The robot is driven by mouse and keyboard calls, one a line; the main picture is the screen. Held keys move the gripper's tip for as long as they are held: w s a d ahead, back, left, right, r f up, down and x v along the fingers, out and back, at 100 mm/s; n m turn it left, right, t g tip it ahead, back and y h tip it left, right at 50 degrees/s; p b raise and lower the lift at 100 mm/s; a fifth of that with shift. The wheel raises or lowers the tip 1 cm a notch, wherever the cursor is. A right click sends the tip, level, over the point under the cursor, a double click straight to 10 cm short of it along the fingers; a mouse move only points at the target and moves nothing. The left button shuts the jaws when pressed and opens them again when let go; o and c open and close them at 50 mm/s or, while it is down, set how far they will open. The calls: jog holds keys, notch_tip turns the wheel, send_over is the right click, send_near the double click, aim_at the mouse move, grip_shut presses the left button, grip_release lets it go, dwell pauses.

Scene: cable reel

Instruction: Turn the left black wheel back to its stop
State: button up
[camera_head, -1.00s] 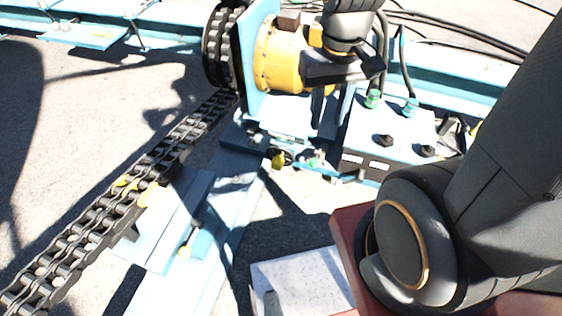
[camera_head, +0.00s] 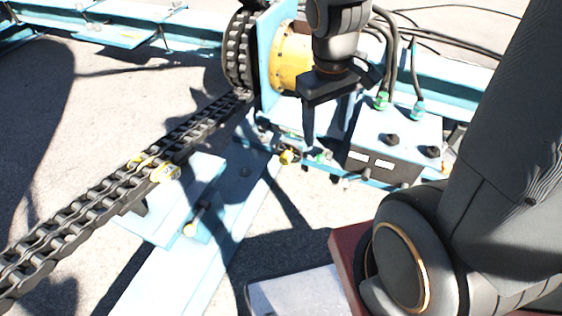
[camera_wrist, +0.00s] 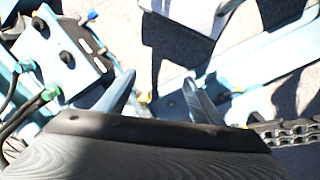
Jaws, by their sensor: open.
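Two small black wheels sit on top of the light blue control box (camera_head: 365,128). The left one (camera_head: 391,140) is nearer my gripper, and the right one (camera_head: 433,152) is beside the box's right edge. In the wrist view the left wheel (camera_wrist: 67,58) lies left of my fingers, and the other wheel (camera_wrist: 38,23) is farther up and left. My gripper (camera_head: 328,128) is open and points down, left of the box and apart from both wheels. Its two spread fingers (camera_wrist: 159,78) show in the wrist view with nothing between them. The wheels' turn marks are too small to read.
Two green cable fittings (camera_head: 381,101) with black cables stand behind the wheels. A yellow valve knob (camera_head: 287,157) is left of the box. A yellow motor flange (camera_head: 289,58) and chain reel (camera_head: 240,50) stand behind my gripper. A chain (camera_head: 120,185) runs lower left.

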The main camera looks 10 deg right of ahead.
jog(key=w+d+f+n+h+b, duration=0.1)
jog(key=w+d+f+n+b, duration=0.1)
jog(key=w+f+n+b, duration=0.65)
jog(key=n+t+b, duration=0.3)
jog(key=n+b, duration=1.4)
jog(key=n, duration=0.1)
send_over(285, 156)
jog(key=s+a, duration=0.1)
jog(key=s, duration=0.1)
jog(key=shift+m+h, duration=0.25)
jog(key=shift+h, duration=0.15)
notch_tip(285, 156, down, 35)
jog(key=shift+w+a, duration=0.1)
jog(key=shift+a, duration=0.05)
jog(key=shift+b+x, duration=1.85)
jog(key=shift+x, duration=1.75)
jog(key=shift+w, duration=0.1)
jog(key=shift+c, duration=0.2)
jog(key=shift+r, duration=0.1)
jog(key=c, duration=1.5)
